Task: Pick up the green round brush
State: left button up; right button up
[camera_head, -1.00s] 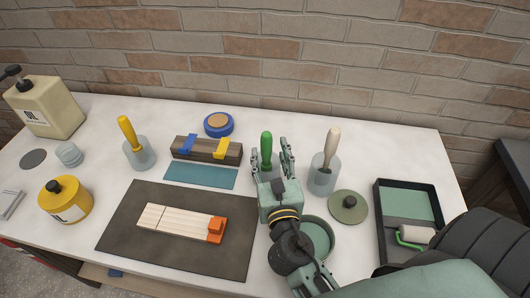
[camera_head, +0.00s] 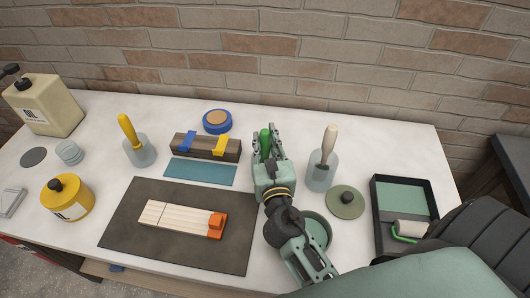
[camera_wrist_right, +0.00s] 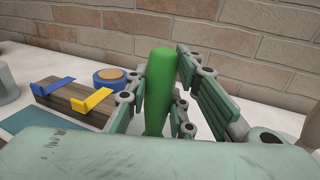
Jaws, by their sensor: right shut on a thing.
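The green round brush shows as an upright green handle (camera_head: 265,139) between the fingers of my right gripper (camera_head: 268,145). In the right wrist view the handle (camera_wrist_right: 158,85) stands between the two fingers (camera_wrist_right: 160,95), and the gripper is shut on it. The lower part of the brush is hidden behind my gripper and hand. My left gripper is in neither view.
A jar with a beige-handled brush (camera_head: 329,145) stands close to the right of my gripper. A wooden block (camera_head: 205,148) with blue and yellow clips is to the left. A green bowl (camera_head: 318,228), a lid (camera_head: 345,202) and a paint tray (camera_head: 376,225) are at the right.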

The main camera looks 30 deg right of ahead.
grip_shut()
notch_tip(320, 180, up, 10)
jog(key=p, duration=0.3)
jog(key=shift+p, duration=0.35)
dwell(0.9)
